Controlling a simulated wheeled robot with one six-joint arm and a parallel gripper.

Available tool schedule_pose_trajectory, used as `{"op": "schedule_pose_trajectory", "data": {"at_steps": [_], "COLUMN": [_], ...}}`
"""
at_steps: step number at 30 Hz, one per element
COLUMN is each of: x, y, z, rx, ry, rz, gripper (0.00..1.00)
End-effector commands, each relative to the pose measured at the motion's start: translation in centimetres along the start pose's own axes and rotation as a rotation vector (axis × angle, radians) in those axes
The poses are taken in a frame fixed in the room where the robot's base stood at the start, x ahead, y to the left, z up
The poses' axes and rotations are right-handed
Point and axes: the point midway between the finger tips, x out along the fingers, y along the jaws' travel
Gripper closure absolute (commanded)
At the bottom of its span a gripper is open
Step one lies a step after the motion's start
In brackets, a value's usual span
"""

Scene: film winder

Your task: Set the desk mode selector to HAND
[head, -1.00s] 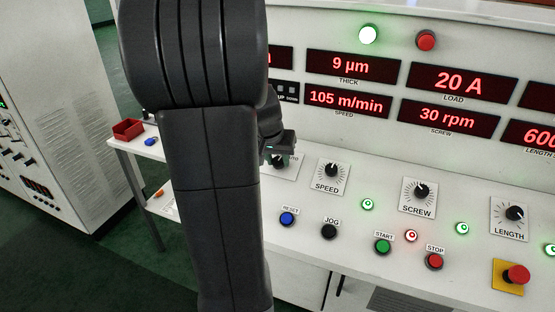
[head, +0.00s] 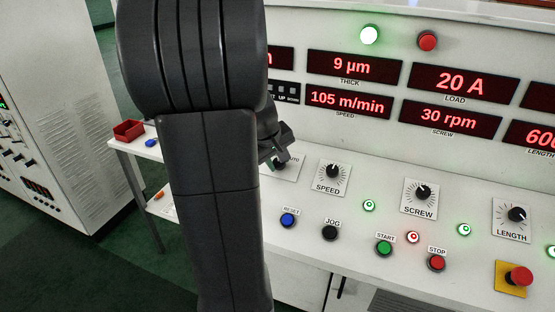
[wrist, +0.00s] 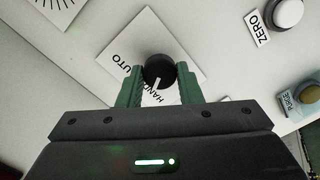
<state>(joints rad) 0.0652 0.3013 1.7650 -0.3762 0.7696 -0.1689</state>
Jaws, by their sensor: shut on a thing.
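The mode selector is a black round knob (wrist: 158,70) on a white square plate (wrist: 182,42) lettered AUTO and HAND. In the wrist view its white pointer line points down toward the HAND lettering. My gripper (wrist: 159,76) is shut on the knob, with one green finger on each side of it. The fingers hide part of the plate. In the head view the knob (head: 280,164) shows small under my gripper, and my arm covers the area to its left.
The ZERO button (wrist: 288,13) and PURGE button (wrist: 309,94) are near in the wrist view. A side table with a red bin (head: 129,131) stands at left.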

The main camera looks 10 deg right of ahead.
Motion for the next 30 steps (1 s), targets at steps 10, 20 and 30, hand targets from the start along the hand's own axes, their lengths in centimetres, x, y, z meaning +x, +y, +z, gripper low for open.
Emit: {"op": "schedule_pose_trajectory", "data": {"at_steps": [10,20,30], "x": [-0.10,-0.10,-0.04], "y": [0.05,0.05,0.01], "z": [-0.10,-0.11,-0.04], "rx": [-0.055,-0.056,-0.055], "ry": [0.003,0.003,0.002], "rz": [0.006,0.006,0.005], "gripper": [0.91,0.66,0.46]}}
